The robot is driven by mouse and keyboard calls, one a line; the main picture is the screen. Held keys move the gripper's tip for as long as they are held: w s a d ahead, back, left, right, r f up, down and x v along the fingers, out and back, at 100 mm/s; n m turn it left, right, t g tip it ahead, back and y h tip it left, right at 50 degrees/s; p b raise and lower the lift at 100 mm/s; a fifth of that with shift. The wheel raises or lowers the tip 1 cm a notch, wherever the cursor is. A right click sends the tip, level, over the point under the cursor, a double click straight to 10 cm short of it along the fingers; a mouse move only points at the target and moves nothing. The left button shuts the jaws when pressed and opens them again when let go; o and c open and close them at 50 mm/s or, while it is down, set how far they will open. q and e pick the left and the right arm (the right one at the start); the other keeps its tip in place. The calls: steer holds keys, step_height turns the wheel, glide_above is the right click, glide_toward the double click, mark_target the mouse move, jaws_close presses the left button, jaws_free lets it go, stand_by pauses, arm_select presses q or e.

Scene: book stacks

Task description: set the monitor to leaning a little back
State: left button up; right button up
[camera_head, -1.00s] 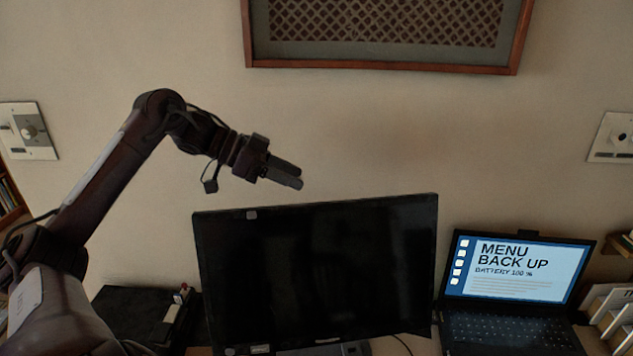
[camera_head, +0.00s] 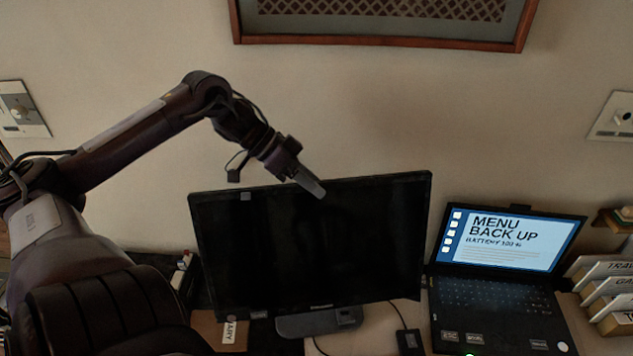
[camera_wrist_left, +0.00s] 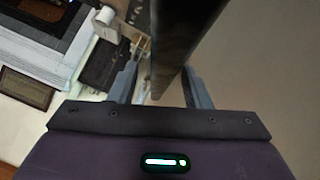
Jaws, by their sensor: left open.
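The monitor (camera_head: 320,245) stands on its dark base (camera_head: 305,322) with a black, blank screen; its exact tilt is hard to judge. My left gripper (camera_head: 316,189) is at the middle of the monitor's top edge and overlaps the upper screen in the head view. In the left wrist view the monitor (camera_wrist_left: 175,45) runs between the two spread fingers of my left gripper (camera_wrist_left: 163,68). The fingers are open, with a gap seen on at least the right side. My right gripper is not in view.
An open laptop (camera_head: 502,280) with a lit screen stands right of the monitor. Labelled books or files (camera_head: 605,290) are at the far right. A cable and small black adapter (camera_head: 409,342) lie before the monitor. A wood-framed panel (camera_head: 380,40) hangs on the wall above.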

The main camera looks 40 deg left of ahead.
arm_select(q)
steer(key=shift+x, duration=0.8)
steer(key=shift+w+a+f, duration=0.1)
steer(key=shift+c, duration=0.4)
jaws_close()
